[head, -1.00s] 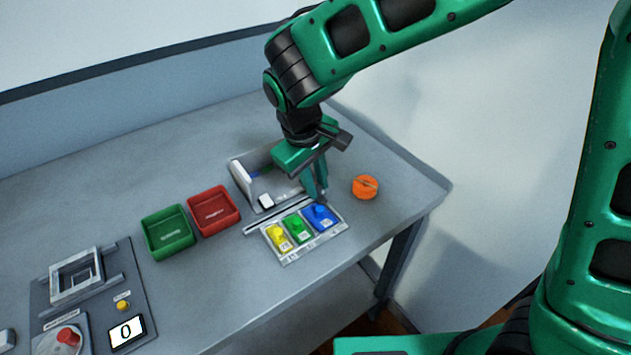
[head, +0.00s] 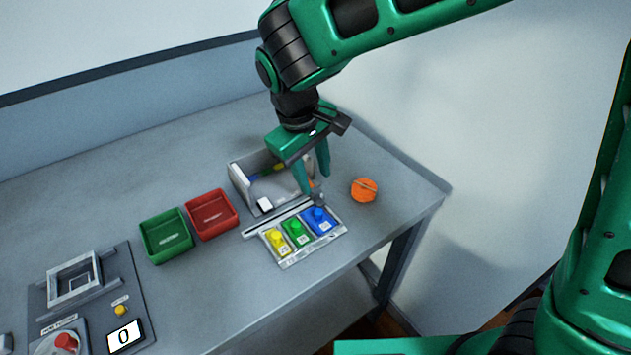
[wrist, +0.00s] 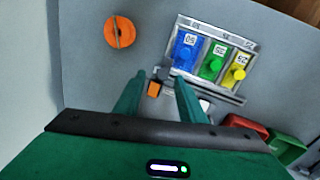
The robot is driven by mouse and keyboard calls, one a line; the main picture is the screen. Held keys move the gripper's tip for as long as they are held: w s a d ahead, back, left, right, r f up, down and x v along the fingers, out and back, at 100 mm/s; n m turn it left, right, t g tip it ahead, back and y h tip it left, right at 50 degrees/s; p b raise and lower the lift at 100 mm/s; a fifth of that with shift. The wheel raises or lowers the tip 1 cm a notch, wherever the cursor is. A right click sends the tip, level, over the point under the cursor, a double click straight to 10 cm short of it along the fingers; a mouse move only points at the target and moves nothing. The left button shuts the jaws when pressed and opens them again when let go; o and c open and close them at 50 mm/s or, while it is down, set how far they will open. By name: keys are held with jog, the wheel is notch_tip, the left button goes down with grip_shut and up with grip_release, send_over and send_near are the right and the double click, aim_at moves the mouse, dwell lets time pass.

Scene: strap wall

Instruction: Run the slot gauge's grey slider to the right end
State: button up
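The slot gauge (head: 275,219) is a narrow rail with a dark slot, lying between the grey open box and the block tray. It also shows in the wrist view (wrist: 212,90). A small grey piece, which looks like the slider (head: 318,199), stands at the rail's right end in the head view, close to the blue block. In the wrist view it seems to be the small grey shape (wrist: 161,73) at the rail's left end there. My gripper (head: 317,184) is open and empty, just above that end. Its two spread fingers (wrist: 152,82) partly hide the area.
A tray (head: 287,263) holds yellow, green and blue knobbed blocks in front of the rail. The grey box (head: 240,182) stands behind it. An orange round piece (head: 364,190) lies right. Red (head: 213,213) and green (head: 167,235) bins stand left.

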jog(key=w+v, duration=0.1)
jog(key=v, duration=0.5)
jog(key=shift+s+r, duration=0.45)
jog(key=shift+s, duration=0.1)
jog(key=s+d+m+g, duration=0.1)
jog(key=d+m, duration=0.6)
jog(key=d, duration=1.9)
jog(key=s+d+f+m+y, duration=0.2)
jog(key=s+d+f+m, duration=0.2)
jog(key=s+d+m, duration=0.4)
jog(key=s+d, duration=0.7)
jog(key=s, duration=0.3)
jog(key=shift+s+d+g, duration=0.25)
jog(key=shift+g, duration=0.05)
